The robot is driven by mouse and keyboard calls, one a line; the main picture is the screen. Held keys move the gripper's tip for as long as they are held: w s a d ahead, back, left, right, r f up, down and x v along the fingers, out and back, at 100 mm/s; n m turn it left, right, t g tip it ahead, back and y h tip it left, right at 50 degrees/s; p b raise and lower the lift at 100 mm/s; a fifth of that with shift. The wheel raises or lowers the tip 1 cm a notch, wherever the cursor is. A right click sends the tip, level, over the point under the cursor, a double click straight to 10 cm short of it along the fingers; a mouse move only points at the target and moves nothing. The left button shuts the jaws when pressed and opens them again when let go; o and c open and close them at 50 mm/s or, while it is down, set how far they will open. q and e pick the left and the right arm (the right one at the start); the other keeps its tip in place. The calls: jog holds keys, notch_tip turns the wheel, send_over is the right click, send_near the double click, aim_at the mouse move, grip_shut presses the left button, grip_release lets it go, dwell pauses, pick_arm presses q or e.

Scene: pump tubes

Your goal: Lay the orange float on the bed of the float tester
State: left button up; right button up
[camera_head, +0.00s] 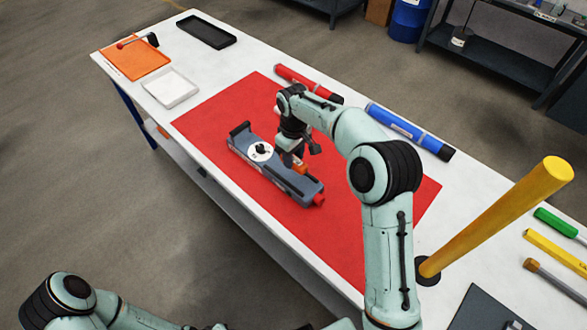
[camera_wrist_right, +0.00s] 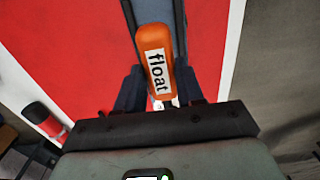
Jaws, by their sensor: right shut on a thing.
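The orange float (camera_wrist_right: 153,42), with a white "float" label, sits between the fingers of my right gripper (camera_wrist_right: 159,88) in the right wrist view. The gripper is shut on it. In the head view the right gripper (camera_head: 296,158) is over the right part of the float tester (camera_head: 243,158), and a bit of the orange float (camera_head: 301,169) shows there. The tester is a long grey-blue body with a white dial and a red end knob. Its bed (camera_wrist_right: 174,12) shows behind the float. I cannot tell whether the float touches it. My left gripper is out of view.
The tester stands on a red mat (camera_head: 220,108) on a white table. A red tube (camera_head: 300,80) and a blue tube (camera_head: 405,130) lie behind my right arm. A yellow post (camera_head: 500,215) rises at the right. Trays (camera_head: 170,88) stand at the far left.

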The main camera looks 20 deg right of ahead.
aim_at(294, 177)
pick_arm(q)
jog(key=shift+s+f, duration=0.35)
pick_arm(e)
notch_tip(294, 177, down, 6)
jog(key=shift+r, duration=0.15)
pick_arm(q)
jog(key=shift+b, duration=0.3)
pick_arm(e)
jog(key=shift+f, duration=0.2)
jog(key=o, duration=1.1)
jog(key=shift+o, duration=0.2)
notch_tip(294, 177, up, 12)
jog(key=shift+r+p, duration=0.25)
jog(key=shift+p, duration=0.55)
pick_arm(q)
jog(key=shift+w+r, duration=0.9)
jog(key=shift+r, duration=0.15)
pick_arm(e)
jog(key=shift+f, duration=0.1)
